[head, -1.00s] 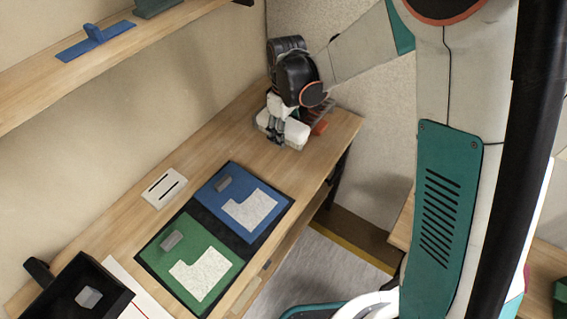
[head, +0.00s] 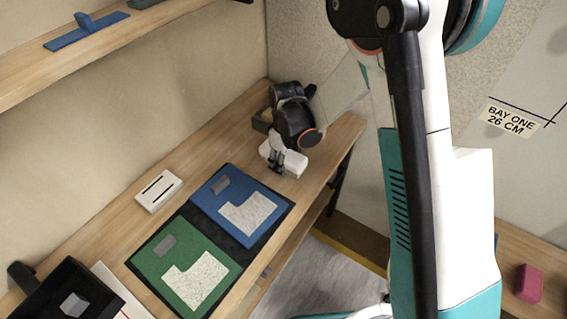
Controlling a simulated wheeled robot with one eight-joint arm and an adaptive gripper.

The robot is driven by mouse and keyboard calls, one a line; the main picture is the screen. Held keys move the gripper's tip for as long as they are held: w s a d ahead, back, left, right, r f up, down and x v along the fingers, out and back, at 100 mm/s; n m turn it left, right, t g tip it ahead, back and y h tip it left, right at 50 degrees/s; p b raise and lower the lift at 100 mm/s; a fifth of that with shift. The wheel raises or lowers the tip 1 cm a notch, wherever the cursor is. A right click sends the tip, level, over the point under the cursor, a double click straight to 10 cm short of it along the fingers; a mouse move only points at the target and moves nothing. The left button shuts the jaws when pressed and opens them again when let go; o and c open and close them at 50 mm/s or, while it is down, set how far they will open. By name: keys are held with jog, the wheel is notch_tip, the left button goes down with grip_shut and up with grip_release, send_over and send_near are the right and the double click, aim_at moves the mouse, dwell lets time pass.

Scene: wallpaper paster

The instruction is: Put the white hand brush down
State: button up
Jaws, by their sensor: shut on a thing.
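The white hand brush (head: 293,163) is a pale block under my gripper at the far end of the wooden table (head: 130,215). My gripper (head: 279,160) points down and is shut on the brush. I cannot tell whether the brush touches the table top or hangs just above it. The black wrist hides part of the table behind it.
A brown-grey item (head: 262,120) stands behind the wrist. Nearer lie a blue panel (head: 208,201), a green panel (head: 151,263), a white slotted block (head: 158,191) and a black tray (head: 40,300). A shelf (head: 120,40) runs above, left.

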jog(key=shift+f+b, duration=0.3)
jog(key=shift+b, duration=0.05)
jog(key=shift+f, duration=0.25)
jog(key=o, duration=1.1)
jog(key=shift+r, duration=0.15)
jog(key=shift+r+p, duration=0.5)
jog(key=shift+r, duration=0.1)
jog(key=r+p, duration=0.1)
jog(key=r, duration=0.3)
jog(key=r+p, duration=0.2)
jog(key=r, duration=0.2)
jog(key=r+p, duration=0.1)
jog(key=r, duration=0.3)
jog(key=shift+d, duration=0.25)
